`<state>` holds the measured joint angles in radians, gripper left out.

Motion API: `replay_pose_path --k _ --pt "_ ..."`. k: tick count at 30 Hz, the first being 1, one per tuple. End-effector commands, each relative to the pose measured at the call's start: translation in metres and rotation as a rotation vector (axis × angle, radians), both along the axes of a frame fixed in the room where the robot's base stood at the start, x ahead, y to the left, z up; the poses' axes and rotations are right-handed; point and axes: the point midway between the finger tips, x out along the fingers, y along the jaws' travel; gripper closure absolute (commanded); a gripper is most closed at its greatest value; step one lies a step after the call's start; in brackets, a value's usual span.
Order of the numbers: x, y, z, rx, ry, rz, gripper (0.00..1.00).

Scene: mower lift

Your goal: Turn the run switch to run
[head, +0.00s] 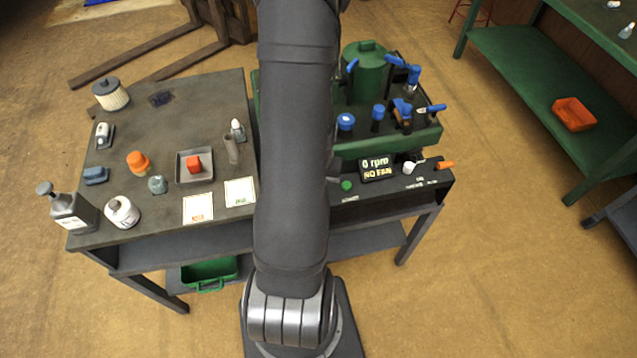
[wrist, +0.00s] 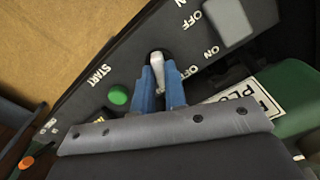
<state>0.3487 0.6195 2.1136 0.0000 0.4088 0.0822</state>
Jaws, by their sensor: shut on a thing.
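The run switch (wrist: 158,59) has a short pale grey lever on the dark control panel. It shows in the wrist view, beside the ON and OFF markings. My gripper (wrist: 163,90) has two blue fingers, closed on the lever from either side. The lever's upper end shows beyond the fingertips and a pale strip of it shows between them. I cannot read exactly which marking the lever points to. In the head view my arm hides the gripper and the switch.
The green start button (wrist: 118,95) is beside the fingers; it also shows in the head view (head: 347,186). A white knob (head: 409,168) and orange part (head: 445,165) are farther right. Blue-handled parts surround the green engine (head: 364,75).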

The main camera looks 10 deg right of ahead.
Motion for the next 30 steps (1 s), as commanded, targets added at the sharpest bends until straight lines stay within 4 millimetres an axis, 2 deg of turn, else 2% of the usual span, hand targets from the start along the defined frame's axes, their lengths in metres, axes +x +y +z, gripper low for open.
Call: replay_pose_path --k 9,23,24,27,30 --pt "0.0009 -0.0003 0.0003 -0.001 -0.002 -0.095 1.0" --pt "0.001 -0.0003 0.0004 -0.001 -0.003 -0.11 1.0" --pt "0.001 -0.0003 0.0004 -0.001 -0.003 -0.11 0.84" --pt "0.0007 -0.0003 0.0003 -0.001 -0.002 -0.109 0.66" --pt "0.0005 -0.0003 0.0002 -0.001 -0.002 -0.109 0.66"
